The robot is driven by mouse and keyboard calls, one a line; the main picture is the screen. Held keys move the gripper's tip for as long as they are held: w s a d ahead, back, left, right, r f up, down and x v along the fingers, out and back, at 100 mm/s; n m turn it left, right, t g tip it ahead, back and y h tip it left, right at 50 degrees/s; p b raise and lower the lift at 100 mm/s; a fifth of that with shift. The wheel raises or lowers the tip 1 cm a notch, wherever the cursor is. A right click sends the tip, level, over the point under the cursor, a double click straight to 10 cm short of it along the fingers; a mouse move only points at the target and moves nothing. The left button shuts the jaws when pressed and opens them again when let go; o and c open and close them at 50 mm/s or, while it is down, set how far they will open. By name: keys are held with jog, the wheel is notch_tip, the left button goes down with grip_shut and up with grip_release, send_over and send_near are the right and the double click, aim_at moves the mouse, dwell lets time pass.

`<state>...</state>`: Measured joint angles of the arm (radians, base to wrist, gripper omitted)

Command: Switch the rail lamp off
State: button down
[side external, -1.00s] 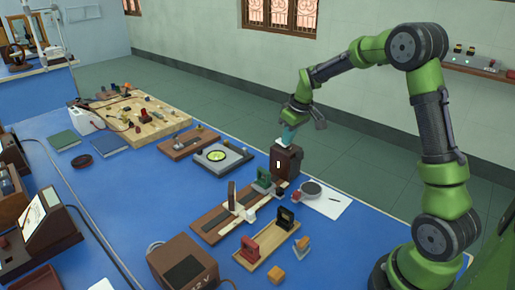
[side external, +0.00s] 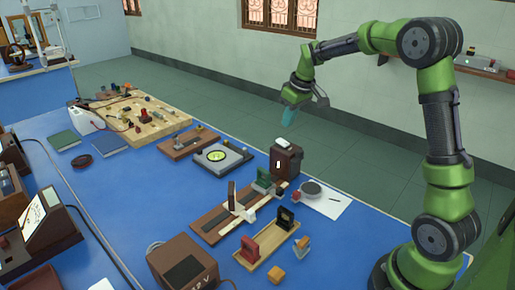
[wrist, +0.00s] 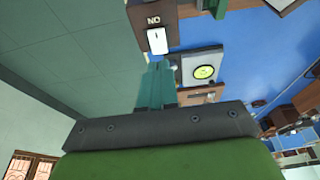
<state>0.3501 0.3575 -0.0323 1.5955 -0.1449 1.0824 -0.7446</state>
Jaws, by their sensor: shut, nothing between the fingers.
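The rail lamp (side external: 286,164) is a dark brown box at the far end of the wooden rail (side external: 212,226). I cannot tell which way the switch is tilted. My gripper (side external: 288,117) has teal fingers, is shut and empty, and hangs above the lamp, apart from it. The fingers (wrist: 159,72) point toward the switch in the wrist view.
A green holder (side external: 264,182) and a white-based upright stand on the rail. A round-dial instrument (side external: 216,157) lies left of the lamp. A white paper (side external: 325,202) with a round lens lies to its right. A tray (side external: 268,246) with red and black holders is in front.

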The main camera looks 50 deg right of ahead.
jog(key=s+v, duration=0.1)
jog(key=v, duration=0.7)
jog(key=shift+f, duration=0.1)
